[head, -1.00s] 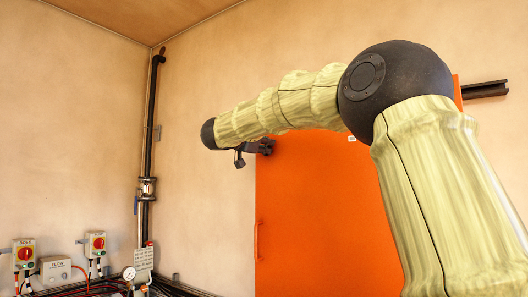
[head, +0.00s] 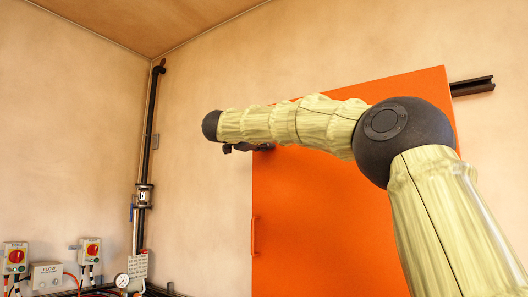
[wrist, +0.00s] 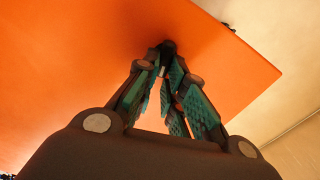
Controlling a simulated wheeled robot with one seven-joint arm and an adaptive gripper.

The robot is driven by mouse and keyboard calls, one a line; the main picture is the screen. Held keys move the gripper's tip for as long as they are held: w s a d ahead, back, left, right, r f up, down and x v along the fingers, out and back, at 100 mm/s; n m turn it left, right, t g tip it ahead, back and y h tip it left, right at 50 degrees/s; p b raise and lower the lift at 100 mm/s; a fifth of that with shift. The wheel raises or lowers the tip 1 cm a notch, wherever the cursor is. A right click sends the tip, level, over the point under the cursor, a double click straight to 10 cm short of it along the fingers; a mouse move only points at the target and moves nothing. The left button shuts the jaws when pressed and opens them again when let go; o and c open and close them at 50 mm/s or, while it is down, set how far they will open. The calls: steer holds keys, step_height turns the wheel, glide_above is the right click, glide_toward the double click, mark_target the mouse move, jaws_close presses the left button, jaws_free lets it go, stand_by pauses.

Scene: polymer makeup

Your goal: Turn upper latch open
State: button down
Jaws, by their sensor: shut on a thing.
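The orange door (head: 330,220) stands at the pale wall, and its surface fills much of the wrist view (wrist: 60,70). The dark upper latch (head: 266,147) is at the door's upper left edge, partly hidden under my forearm. In the wrist view a dark piece of the latch (wrist: 168,47) shows at the fingertips. My gripper (wrist: 166,62) has its teal-padded fingers brought together at that piece, shut on it. In the head view only small dark parts of my gripper (head: 240,147) show below the arm's end. The exact grip is hard to see.
A handle (head: 254,237) is low on the door's left edge. A dark rail (head: 472,87) runs at the upper right. A black pipe (head: 149,130) stands in the left corner, with switch boxes (head: 90,250) low at left. The wall between pipe and door is clear.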

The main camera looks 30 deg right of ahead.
steer(key=shift+f+m+b, duration=0.35)
steer(key=shift+m+b, duration=0.5)
steer(key=shift+m, duration=0.35)
steer(key=c, duration=1.5)
jaws_free()
steer(key=shift+d, duration=0.1)
steer(key=shift+r, duration=0.1)
steer(key=v, duration=1.2)
